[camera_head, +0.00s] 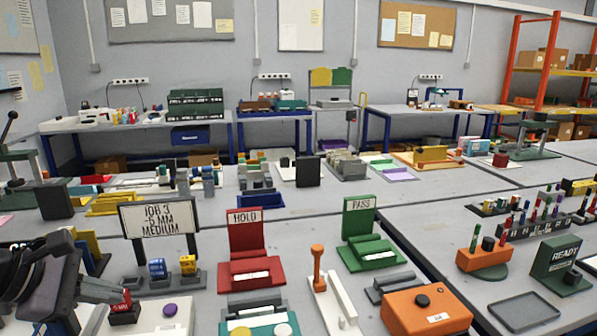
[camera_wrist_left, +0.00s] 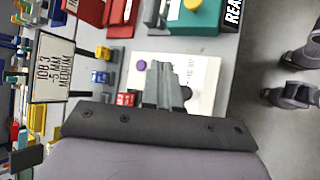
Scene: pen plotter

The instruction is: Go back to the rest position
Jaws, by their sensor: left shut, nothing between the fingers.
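My left gripper (camera_head: 128,296) is at the lower left of the head view, over the near edge of the table. Its fingers also show in the left wrist view (camera_wrist_left: 160,75), together and with nothing between them. They are over a white plate (camera_wrist_left: 207,75) with a purple knob (camera_wrist_left: 141,65). In the head view the purple knob (camera_head: 170,310) is just right of the fingers. A small red block (camera_head: 124,312) is just below the fingertips; I cannot tell whether they touch.
A job sign (camera_head: 160,220), a blue block (camera_head: 157,268) and a yellow block (camera_head: 188,264) stand beyond the gripper. Right of them are a red HOLD stand (camera_head: 245,232), a green PASS stand (camera_head: 360,215) and an orange box (camera_head: 425,312). Floor (camera_wrist_left: 265,140) is open beyond the table edge.

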